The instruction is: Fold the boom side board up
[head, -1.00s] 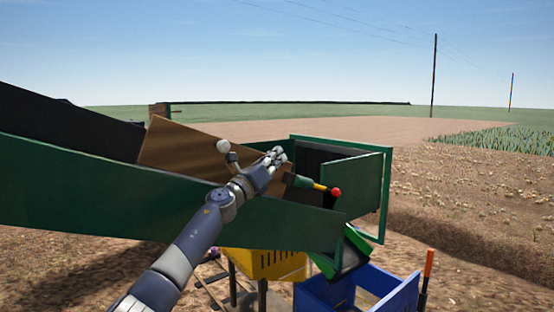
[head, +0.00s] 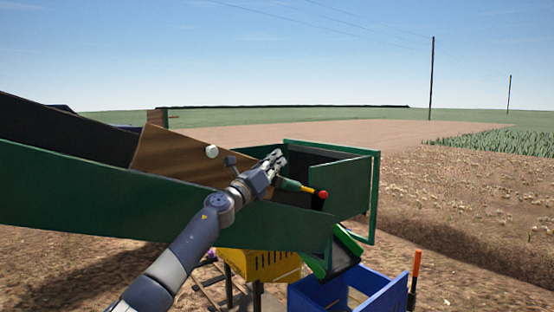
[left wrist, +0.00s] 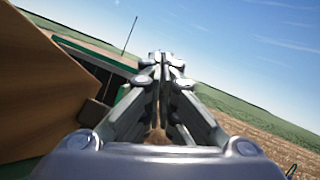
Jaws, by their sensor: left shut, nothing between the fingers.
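The boom side board, which I take to be the brown wooden panel (head: 185,157), stands tilted along the boom, with a white round knob (head: 211,152) near its upper edge. In the left wrist view the brown board (left wrist: 45,85) fills the left side. My left gripper (head: 278,157) is shut and empty, at the right end of the board near the green frame. In the left wrist view its fingers (left wrist: 160,70) are together, with the board to their left. I cannot tell whether it touches the board. My right gripper is not in view.
The green boom wall (head: 120,200) runs along the front. A green frame (head: 374,190) stands at the right. A yellow crate (head: 270,264) and blue crate (head: 375,288) are below.

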